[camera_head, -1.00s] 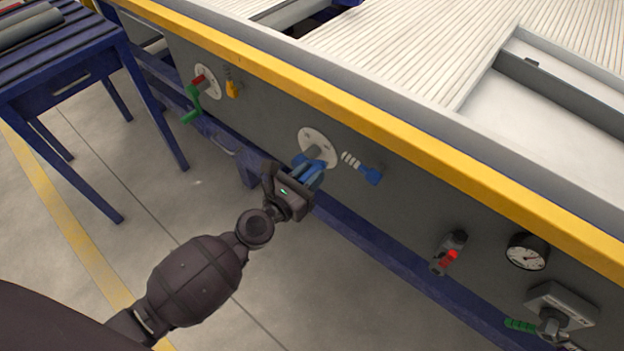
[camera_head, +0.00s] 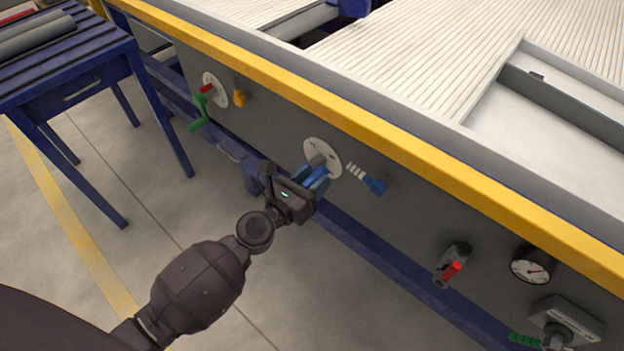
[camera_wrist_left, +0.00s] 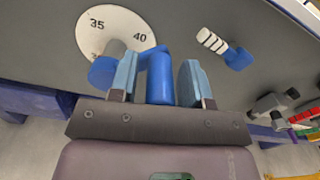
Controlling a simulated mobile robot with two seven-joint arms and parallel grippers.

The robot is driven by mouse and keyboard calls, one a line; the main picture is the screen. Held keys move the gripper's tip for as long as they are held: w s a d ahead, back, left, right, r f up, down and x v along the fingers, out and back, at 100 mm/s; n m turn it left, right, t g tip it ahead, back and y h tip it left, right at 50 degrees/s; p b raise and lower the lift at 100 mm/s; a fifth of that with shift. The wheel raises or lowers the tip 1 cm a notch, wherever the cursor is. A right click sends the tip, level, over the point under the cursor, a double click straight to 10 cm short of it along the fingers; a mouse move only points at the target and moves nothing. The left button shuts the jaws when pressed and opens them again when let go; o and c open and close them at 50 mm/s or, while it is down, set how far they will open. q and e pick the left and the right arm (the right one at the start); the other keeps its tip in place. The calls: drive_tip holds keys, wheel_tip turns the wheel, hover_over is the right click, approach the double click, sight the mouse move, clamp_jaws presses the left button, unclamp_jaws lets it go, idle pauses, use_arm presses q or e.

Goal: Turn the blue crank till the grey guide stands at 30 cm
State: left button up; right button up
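The blue crank (camera_head: 316,182) sits on the machine's grey side panel, in front of a round white dial (camera_head: 335,155). In the left wrist view the dial (camera_wrist_left: 103,22) shows 35 and 40; its other marks are hidden or not readable. My left gripper (camera_head: 308,188) is at the crank. In the left wrist view, its light blue fingers stand on either side of the upright blue crank handle (camera_wrist_left: 160,77), with narrow gaps showing on both sides, so it looks open around it. I cannot make out which part is the grey guide. My right gripper is not in view.
A blue-tipped lever with white bands (camera_head: 367,180) is just right of the dial. A green-handled crank (camera_head: 200,115), a red-tipped lever (camera_head: 452,268) and a gauge (camera_head: 530,266) share the panel. A yellow edge (camera_head: 400,147) runs above. A blue table (camera_head: 75,85) stands left.

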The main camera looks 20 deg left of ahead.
use_arm(q)
drive_tip(key=shift+o, duration=0.4)
drive_tip(key=shift+s+f, duration=0.1)
drive_tip(key=shift+s+a+f, duration=0.1)
drive_tip(key=shift+s, duration=0.15)
drive_tip(key=b+v, duration=0.3)
drive_tip(key=v, duration=0.7)
drive_tip(key=shift+b, duration=0.3)
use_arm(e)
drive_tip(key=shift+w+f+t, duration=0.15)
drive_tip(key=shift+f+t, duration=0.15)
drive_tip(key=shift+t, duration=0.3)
use_arm(q)
drive_tip(key=shift+r, duration=0.25)
